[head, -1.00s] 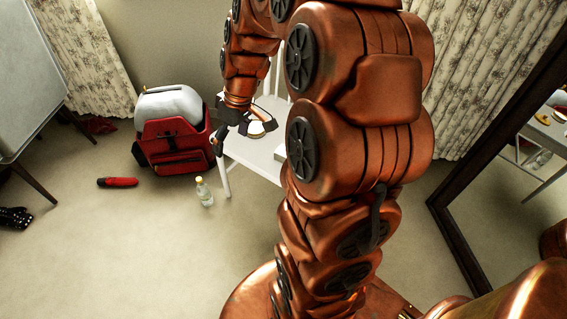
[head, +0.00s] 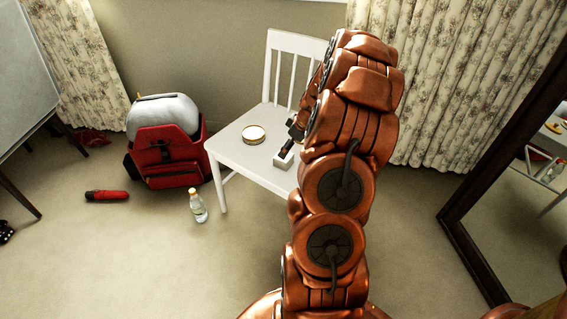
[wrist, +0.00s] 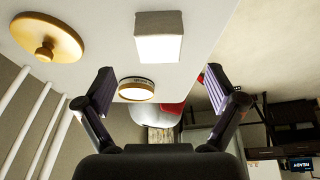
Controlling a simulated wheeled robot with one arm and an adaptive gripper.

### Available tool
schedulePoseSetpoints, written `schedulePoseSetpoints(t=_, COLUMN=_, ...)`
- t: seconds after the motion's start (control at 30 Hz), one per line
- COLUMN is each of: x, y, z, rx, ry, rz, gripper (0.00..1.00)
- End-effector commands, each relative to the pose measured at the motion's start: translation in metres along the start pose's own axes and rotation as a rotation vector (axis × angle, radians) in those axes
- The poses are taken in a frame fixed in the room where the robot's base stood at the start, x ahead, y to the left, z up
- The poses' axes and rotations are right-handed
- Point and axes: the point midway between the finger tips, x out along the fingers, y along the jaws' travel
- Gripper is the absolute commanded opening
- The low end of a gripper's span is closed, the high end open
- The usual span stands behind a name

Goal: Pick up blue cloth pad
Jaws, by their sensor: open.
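I see no blue cloth pad in either view; my arm hides part of the chair in the head view. My gripper (head: 288,148) is over the right part of the white chair's seat (head: 228,148), close to a small pale box (head: 284,160). In the wrist view my gripper (wrist: 160,88) has its two dark fingers spread wide with nothing between them. The pale box (wrist: 158,38) shows ahead of the fingers there, with a round gold-rimmed tin (wrist: 136,90) beyond it.
The round tin (head: 253,135) sits on the seat's left part. A gold disc with a knob (wrist: 48,40) shows in the wrist view. A red bag (head: 168,160) stands left of the chair. A bottle (head: 198,207) and a red cylinder (head: 107,195) are on the floor. A mirror (head: 490,205) stands right.

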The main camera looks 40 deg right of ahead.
Motion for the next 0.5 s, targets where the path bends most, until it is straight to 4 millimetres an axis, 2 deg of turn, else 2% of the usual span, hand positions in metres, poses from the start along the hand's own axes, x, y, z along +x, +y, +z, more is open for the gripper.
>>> schedulePoseSetpoints(t=0.27, x=0.027, y=0.0, z=0.001, rx=0.0, ry=-0.001, rz=0.001, gripper=0.94)
schedulePoseSetpoints(t=0.5, x=0.06, y=0.0, z=0.001, rx=-0.001, ry=-0.003, rz=-0.004, gripper=0.94)
